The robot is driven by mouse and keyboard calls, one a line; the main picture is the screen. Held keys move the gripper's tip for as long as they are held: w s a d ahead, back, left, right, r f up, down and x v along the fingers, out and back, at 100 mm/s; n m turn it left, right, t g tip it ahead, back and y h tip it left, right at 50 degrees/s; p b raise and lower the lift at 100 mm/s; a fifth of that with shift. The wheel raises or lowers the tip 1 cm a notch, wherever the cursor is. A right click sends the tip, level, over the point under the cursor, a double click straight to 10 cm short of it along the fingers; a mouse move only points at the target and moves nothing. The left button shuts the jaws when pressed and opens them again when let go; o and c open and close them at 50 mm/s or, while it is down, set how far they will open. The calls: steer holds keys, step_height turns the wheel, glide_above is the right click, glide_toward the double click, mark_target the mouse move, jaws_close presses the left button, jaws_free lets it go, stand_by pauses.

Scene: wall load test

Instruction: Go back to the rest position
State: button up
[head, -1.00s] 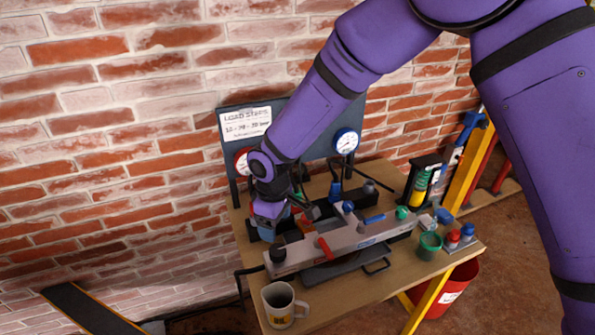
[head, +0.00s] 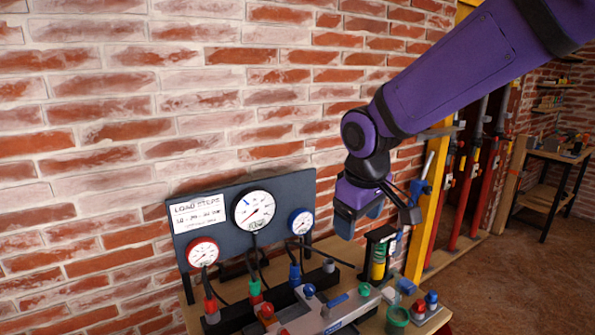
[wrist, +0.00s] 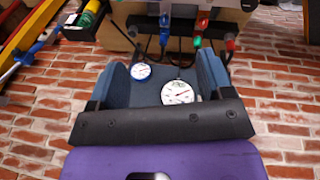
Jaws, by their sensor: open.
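My purple arm reaches in from the upper right in the head view. My gripper (head: 378,212) is open and empty, in the air in front of the brick wall, to the right of the gauge panel and above the back of the bench. In the wrist view, the two blue fingers of my gripper (wrist: 160,75) stand apart with nothing between them but the view of the gauges beyond.
The dark gauge panel (head: 275,190) carries a white gauge (head: 254,210), a red gauge (head: 202,252) and a blue gauge (head: 301,221). The bench (head: 330,250) holds hoses, coloured fittings and a green cup (head: 397,319). A yellow post (head: 422,220) stands right of my gripper.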

steer(key=s+d+r+m+t, duration=0.1)
steer(key=s+d+r+m, duration=0.3)
steer(key=s+d, duration=0.5)
steer(key=s+d+r+m+t, duration=0.1)
steer(key=s+d+r+m, duration=0.3)
steer(key=s+d, duration=0.6)
steer(key=shift+s+t, duration=0.3)
steer(key=shift+s, duration=0.25)
steer(key=shift+d, duration=0.1)
stand_by(2.4)
